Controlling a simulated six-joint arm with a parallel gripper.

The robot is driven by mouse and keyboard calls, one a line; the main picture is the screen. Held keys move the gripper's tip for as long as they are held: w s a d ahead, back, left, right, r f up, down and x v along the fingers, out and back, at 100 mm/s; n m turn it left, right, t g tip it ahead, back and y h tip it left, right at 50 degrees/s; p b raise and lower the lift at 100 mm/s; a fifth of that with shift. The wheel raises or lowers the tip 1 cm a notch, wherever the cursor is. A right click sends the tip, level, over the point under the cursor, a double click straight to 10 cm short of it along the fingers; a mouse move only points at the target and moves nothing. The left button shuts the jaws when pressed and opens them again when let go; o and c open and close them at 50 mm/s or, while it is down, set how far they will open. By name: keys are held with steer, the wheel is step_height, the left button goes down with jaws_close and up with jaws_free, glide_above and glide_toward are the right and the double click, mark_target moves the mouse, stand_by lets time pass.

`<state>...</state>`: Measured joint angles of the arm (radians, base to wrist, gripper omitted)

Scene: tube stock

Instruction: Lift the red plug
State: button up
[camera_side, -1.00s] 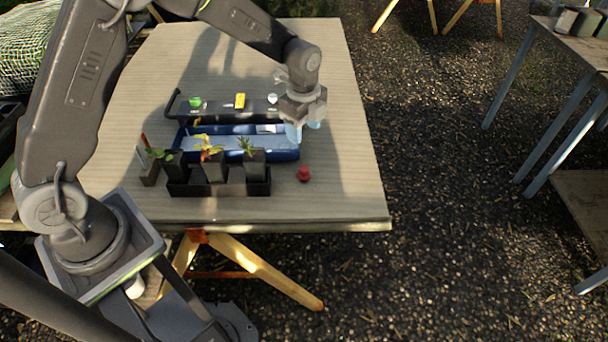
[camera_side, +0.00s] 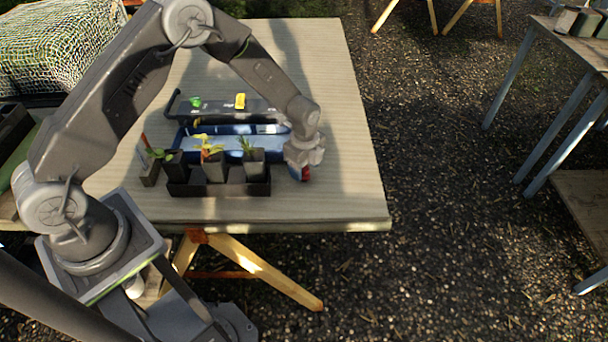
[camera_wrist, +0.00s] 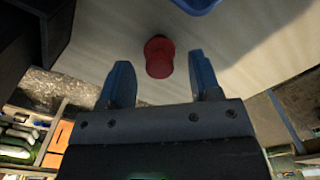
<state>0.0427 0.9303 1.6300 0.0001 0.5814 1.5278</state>
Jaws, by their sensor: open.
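The red plug (camera_wrist: 159,57) stands on the table and shows in the wrist view just beyond and between my fingertips. In the side view the red plug (camera_side: 305,174) is partly hidden behind my gripper (camera_side: 301,171), which is low over it near the right end of the pot tray. In the wrist view my gripper (camera_wrist: 158,75) is open, with one blue finger to each side of the plug's line. Nothing is held between the fingers. I cannot tell the exact height of the fingertips over the table.
A black tray (camera_side: 232,190) of small potted plants stands just left of my gripper. Behind it lies an open blue toolbox (camera_side: 226,130) with a dark lid holding small coloured items. The table (camera_side: 345,120) is clear to the right and in front.

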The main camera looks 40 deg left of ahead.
steer(key=shift+f, duration=0.75)
steer(key=shift+c, duration=0.3)
